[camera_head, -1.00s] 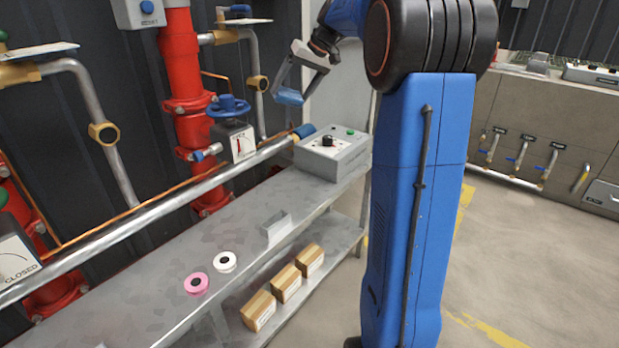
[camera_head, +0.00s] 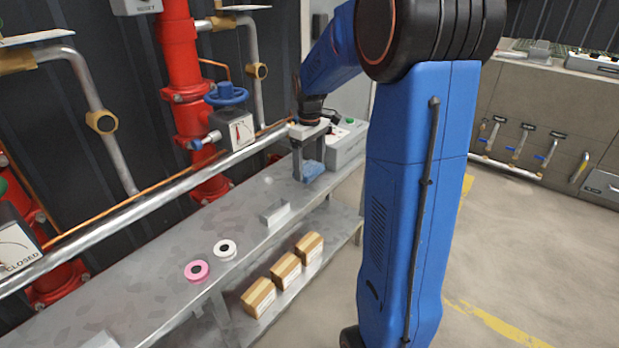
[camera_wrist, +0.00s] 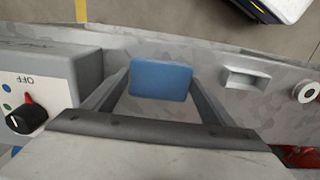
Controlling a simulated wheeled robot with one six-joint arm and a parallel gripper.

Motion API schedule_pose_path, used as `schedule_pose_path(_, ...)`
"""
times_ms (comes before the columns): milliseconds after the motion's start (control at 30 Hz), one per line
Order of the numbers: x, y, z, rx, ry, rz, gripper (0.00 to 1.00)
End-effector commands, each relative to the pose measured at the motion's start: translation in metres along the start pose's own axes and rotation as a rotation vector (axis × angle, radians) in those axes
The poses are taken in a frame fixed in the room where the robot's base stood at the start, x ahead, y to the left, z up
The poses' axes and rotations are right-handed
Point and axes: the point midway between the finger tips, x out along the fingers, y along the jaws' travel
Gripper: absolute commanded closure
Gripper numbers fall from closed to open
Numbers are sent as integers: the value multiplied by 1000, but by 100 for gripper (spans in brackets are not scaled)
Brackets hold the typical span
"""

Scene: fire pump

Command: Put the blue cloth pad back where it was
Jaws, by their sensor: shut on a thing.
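The blue cloth pad (camera_wrist: 160,80) is between the fingertips of my gripper (camera_head: 309,175), which is shut on it. In the head view the pad (camera_head: 314,171) shows partly behind a finger, low over the grey metal bench (camera_head: 150,256). I cannot tell whether the pad touches the bench top. My gripper points down, just left of the grey control box (camera_head: 346,146). In the wrist view the pad lies flat across the gap between the fingers, with bare bench around it.
A small grey holder (camera_head: 275,213) stands on the bench in front of the pad. A white tape roll (camera_head: 225,250) and a pink one (camera_head: 197,271) lie nearer. A steel pipe (camera_head: 150,205) runs along the back. Cardboard boxes (camera_head: 286,270) stand on the lower shelf.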

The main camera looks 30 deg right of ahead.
Motion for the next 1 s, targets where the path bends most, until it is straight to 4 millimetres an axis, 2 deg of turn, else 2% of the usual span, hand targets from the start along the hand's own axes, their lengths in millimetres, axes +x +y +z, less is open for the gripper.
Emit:
schedule_pose_path(233,16,0,0,1,1,-1,40)
schedule_pose_path(433,41,0,0,1,0,-1,40)
schedule_pose_path(667,46,0,0,1,1,0,40)
schedule_pose_path(700,46,0,0,1,1,-1,18)
schedule_pose_path(767,46,0,0,1,1,-1,4)
schedule_pose_path(1000,45,0,0,1,2,0,4)
